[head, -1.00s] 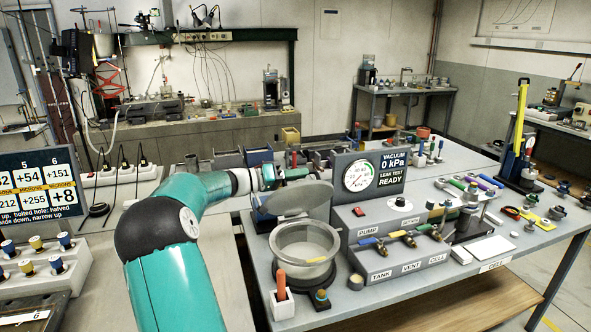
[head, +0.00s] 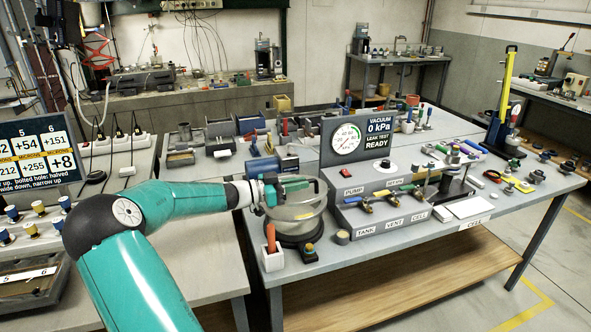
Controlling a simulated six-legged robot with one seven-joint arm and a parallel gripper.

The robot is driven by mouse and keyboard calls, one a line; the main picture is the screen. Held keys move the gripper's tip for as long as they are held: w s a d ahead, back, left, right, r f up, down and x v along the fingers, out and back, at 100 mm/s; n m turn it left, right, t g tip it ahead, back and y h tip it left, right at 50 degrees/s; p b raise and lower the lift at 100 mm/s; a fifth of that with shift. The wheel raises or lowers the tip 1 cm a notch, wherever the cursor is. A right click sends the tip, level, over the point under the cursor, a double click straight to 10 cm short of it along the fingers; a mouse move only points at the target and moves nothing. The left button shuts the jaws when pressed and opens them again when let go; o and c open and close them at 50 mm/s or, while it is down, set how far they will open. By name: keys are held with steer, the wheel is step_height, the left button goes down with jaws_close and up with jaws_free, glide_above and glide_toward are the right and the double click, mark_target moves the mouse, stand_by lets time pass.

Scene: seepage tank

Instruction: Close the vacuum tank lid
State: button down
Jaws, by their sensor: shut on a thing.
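The vacuum tank (head: 297,226) is a round, clear-walled pot on a dark base at the front left of the bench. My gripper (head: 292,188) is directly above its rear rim. It is shut on what looks like the edge of the tank lid (head: 319,190); a curved grey edge shows just right of the fingers. The lid appears tilted over the tank, but the gripper hides much of it and I cannot tell its exact angle. The vacuum gauge panel (head: 354,142) reads 0 kPa and "LEAK TEST READY".
A valve block (head: 385,217) labelled TANK, VENT and CELL stands right of the tank. A white holder (head: 273,257) with an orange-handled tool is close in front left. A blue motor-like unit (head: 264,167) sits behind my gripper. The bench's right end has several loose tools.

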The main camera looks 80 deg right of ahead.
mark_target(315, 192)
steer(key=shift+s+a+f, duration=0.1)
steer(key=shift+a+f, duration=0.15)
steer(key=shift+f, duration=0.65)
steer(key=shift+a+f, duration=0.2)
steer(key=shift+f, duration=0.65)
steer(key=c, duration=1.5)
jaws_free()
steer(key=shift+c, duration=0.2)
steer(key=shift+o, duration=0.3)
steer(key=shift+s, duration=0.1)
steer(key=v, duration=1.3)
steer(key=shift+w+a, duration=0.15)
steer(key=shift+w, duration=0.15)
